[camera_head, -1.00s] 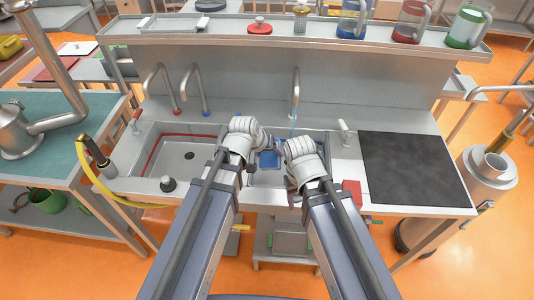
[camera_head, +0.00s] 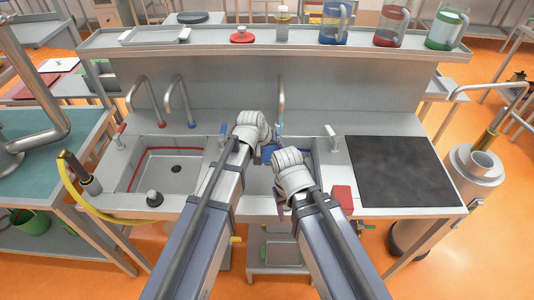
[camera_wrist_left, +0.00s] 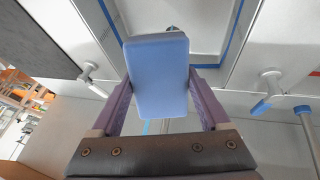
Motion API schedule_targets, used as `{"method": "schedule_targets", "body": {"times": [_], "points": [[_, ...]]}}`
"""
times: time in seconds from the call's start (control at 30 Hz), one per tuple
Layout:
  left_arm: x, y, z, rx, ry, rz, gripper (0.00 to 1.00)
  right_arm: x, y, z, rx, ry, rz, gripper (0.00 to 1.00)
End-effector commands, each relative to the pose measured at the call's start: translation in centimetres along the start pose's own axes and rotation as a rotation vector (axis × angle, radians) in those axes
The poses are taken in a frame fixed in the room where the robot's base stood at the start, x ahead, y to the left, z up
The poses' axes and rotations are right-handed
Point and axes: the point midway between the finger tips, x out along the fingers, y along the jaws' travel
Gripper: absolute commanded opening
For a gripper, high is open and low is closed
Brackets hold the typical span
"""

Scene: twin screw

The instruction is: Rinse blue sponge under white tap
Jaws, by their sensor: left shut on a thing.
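My left gripper (camera_head: 266,152) is shut on the blue sponge (camera_wrist_left: 160,75) and holds it over the right basin. In the left wrist view the sponge sits between the two purple fingers (camera_wrist_left: 160,100). In the head view the sponge (camera_head: 270,152) is partly hidden by my wrists.
The left basin (camera_head: 142,180) has a red rim and is empty. A white-grey lever (camera_head: 333,138) stands right of the right basin, and a blue lever (camera_head: 222,135) stands left of it. A red block (camera_head: 342,197) lies by a dark mat (camera_head: 400,172). Cups stand on the shelf (camera_head: 210,45).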

Motion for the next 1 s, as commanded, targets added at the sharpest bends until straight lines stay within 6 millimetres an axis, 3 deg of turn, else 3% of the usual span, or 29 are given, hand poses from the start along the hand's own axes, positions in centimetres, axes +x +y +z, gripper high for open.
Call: {"method": "schedule_targets", "body": {"times": [0.5, 1.0], "points": [[2.8, 1.6, -2.9, 0.000, 0.000, -0.001, 0.35, 0.9, -0.1, -0.1, 0.000, 0.000, 0.000, 0.57], [3.2, 1.9, -3.3, 0.000, 0.000, 0.000, 0.35, 1.0, -0.1, -0.1, 0.000, 0.000, 0.000, 0.57]]}}
